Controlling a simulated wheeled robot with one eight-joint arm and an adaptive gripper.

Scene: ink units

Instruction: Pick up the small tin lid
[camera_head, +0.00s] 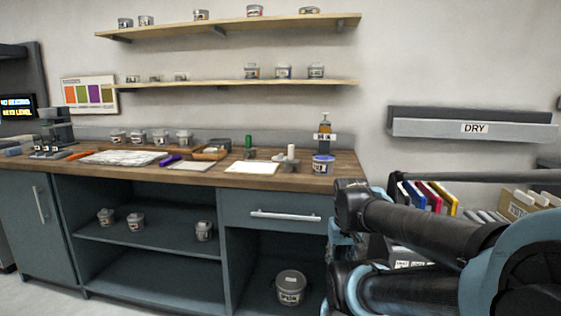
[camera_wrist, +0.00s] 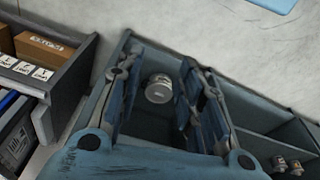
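I cannot make out a separate small tin lid in either view. Lidded tins that could bear it include one with a blue label (camera_head: 323,166) at the counter's right end and a row of grey tins (camera_head: 160,138) at the counter's back. A larger grey tin (camera_head: 290,288) stands in the lower right cabinet bay. It also shows in the wrist view (camera_wrist: 158,90), beyond and between my fingers. My gripper (camera_wrist: 160,62) is open, with nothing between its fingers. In the head view, my arm is at the right, in front of the cabinet's right end.
The wooden counter (camera_head: 130,173) holds papers, a purple tool, a small tray (camera_head: 210,153) and a dispenser bottle (camera_head: 324,130). Two wall shelves (camera_head: 230,27) carry small tins. Small tins stand in the open bay (camera_head: 136,222). A rack of coloured folders (camera_head: 430,197) is at the right.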

